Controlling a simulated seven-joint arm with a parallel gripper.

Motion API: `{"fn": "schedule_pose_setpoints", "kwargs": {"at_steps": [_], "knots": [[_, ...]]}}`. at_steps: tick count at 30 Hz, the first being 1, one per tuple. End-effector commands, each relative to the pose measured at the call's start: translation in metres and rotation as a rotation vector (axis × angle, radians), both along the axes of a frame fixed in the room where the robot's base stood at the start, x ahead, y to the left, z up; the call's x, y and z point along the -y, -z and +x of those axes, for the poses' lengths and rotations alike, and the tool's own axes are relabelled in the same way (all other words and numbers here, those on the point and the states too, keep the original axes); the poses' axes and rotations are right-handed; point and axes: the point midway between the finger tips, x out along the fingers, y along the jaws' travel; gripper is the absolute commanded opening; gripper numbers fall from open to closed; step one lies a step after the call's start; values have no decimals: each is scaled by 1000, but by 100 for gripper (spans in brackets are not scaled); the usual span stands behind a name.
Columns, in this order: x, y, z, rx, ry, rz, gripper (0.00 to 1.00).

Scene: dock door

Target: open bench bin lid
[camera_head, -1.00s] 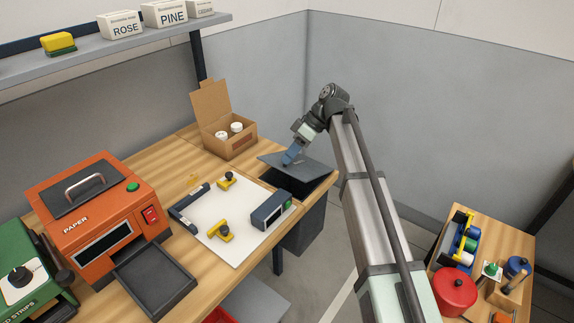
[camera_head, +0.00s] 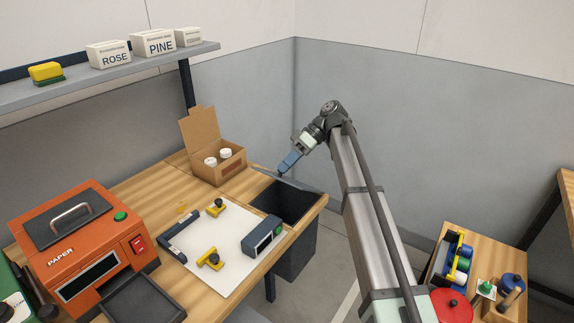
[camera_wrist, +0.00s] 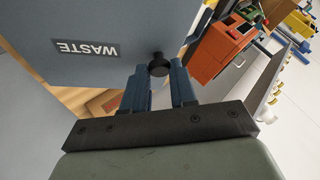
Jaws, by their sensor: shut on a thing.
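The bench bin (camera_head: 297,252) is a dark box set into the bench's right end, and its dark opening (camera_head: 284,203) shows. Its grey lid (camera_head: 303,184) stands raised at the back of the opening, seen almost edge-on in the head view. In the wrist view the lid's flat face (camera_wrist: 100,25) fills the upper left, with a WASTE label (camera_wrist: 86,48). My gripper (camera_head: 282,172) is at the lid's upper edge. In the wrist view its blue fingers (camera_wrist: 158,78) are shut on the lid's black knob (camera_wrist: 158,64), partly hidden between them.
An open cardboard box (camera_head: 212,160) with white jars stands just left of the bin. A white mat (camera_head: 222,247) with yellow clamps and a dark block (camera_head: 262,236) lies in front. An orange paper machine (camera_head: 85,250) stands at left. A side table (camera_head: 485,255) is at right.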

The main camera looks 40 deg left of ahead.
Motion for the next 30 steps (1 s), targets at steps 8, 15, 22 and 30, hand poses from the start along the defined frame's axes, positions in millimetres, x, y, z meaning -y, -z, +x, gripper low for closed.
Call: {"fn": "schedule_pose_setpoints", "kwargs": {"at_steps": [8,15,22,30], "knots": [[0,0,0,1,1,0,48],[0,0,0,1,1,0,52],[2,5,-10,51,-1,0,52],[3,31,-40,270,-2,1,52]]}}
